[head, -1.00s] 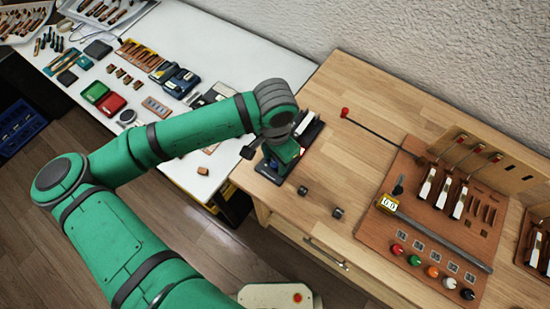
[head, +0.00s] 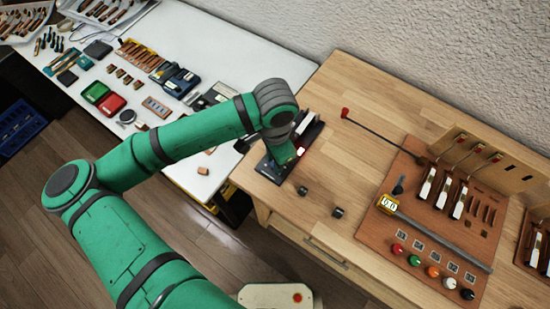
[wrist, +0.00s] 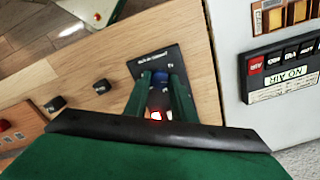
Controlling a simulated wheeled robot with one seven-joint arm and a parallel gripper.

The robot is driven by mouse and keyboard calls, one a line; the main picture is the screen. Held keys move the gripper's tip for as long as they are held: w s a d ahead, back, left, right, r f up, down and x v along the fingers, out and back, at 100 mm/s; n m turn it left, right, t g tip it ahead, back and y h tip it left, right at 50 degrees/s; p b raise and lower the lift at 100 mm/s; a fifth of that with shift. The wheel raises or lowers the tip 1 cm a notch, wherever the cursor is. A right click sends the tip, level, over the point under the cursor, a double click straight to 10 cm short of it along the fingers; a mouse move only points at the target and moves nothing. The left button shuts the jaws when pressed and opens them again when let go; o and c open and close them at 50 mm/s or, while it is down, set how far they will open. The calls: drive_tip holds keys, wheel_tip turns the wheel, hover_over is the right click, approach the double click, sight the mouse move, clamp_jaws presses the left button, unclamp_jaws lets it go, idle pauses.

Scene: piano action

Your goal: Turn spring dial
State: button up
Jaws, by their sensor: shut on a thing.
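A dark plate (wrist: 172,58) with small white lettering lies on the wooden bench. In the head view the plate (head: 268,170) is near the bench's left edge, partly covered by my arm. The dial's marks and pointer are hidden. In the head view my arm hides the fingertips.
Two small black blocks (head: 302,190) (head: 338,212) lie just right of the plate. A brown board (head: 380,228) with hammers and coloured knobs is farther right. A white table (head: 225,55) with parts adjoins the bench at left.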

drive_tip(key=o, duration=1.1)
drive_tip(key=shift+c, duration=0.2)
drive_tip(key=shift+r, duration=0.1)
wheel_tip(320, 180, up, 11)
